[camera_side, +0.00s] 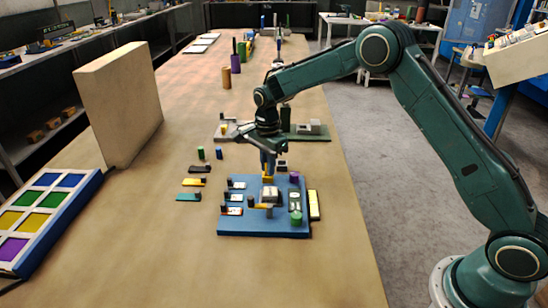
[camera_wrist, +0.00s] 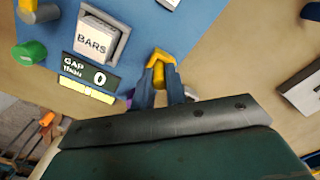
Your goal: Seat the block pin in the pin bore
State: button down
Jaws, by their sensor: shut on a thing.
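My gripper (camera_side: 267,160) points down over the back of the blue board (camera_side: 240,225). Its fingers are shut on a yellow pin, which I take as the block pin (camera_wrist: 158,75). In the wrist view the pin sits between my fingertips (camera_wrist: 159,90), beside an angled yellow piece (camera_wrist: 162,54). In the side view yellow shows just under the fingertips, close to the board. I cannot tell whether the pin touches the board. The pin bore cannot be made out; the gripper and yellow parts may hide it.
The board carries a grey holder marked BARS (camera_wrist: 96,41), a gap display (camera_wrist: 90,72), a green cylinder (camera_side: 296,218) and a purple one (camera_side: 294,177). Small bars (camera_side: 193,182) lie left of it. A tall tan panel (camera_side: 120,100) stands further left. Bare table lies in front.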

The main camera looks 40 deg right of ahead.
jog(key=shift+f, duration=0.15)
jog(key=c, duration=1.4)
grip_release()
jog(key=shift+c, duration=0.2)
notch_tip(320, 180, up, 12)
jog(key=shift+r, duration=0.25)
